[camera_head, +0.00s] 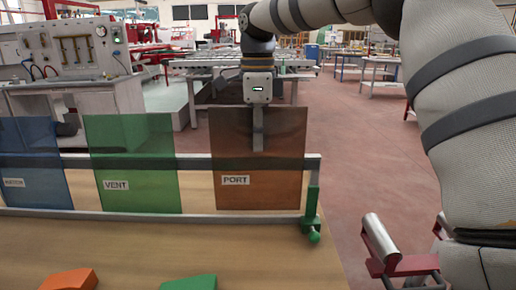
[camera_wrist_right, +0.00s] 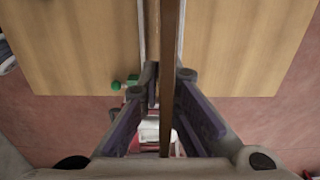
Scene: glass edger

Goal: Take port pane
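The port pane (camera_head: 232,160) is a brown, see-through sheet labelled PORT, upright at the right end of a rack (camera_head: 150,214). Its lower edge is at the rack's lower rail. My right gripper (camera_head: 258,140) comes down over the pane's top edge from above, with a finger lying along its face. In the right wrist view the pane (camera_wrist_right: 171,40) shows edge-on between the two fingers (camera_wrist_right: 168,82), which are closed in on both sides. The contact pads are partly hidden. My left gripper is in neither view.
The green VENT pane (camera_head: 135,150) and a blue pane (camera_head: 35,150) stand to the left. A green knob (camera_head: 312,234) is at the rack's right end. Orange (camera_head: 70,279) and green (camera_head: 190,283) blocks lie in front.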

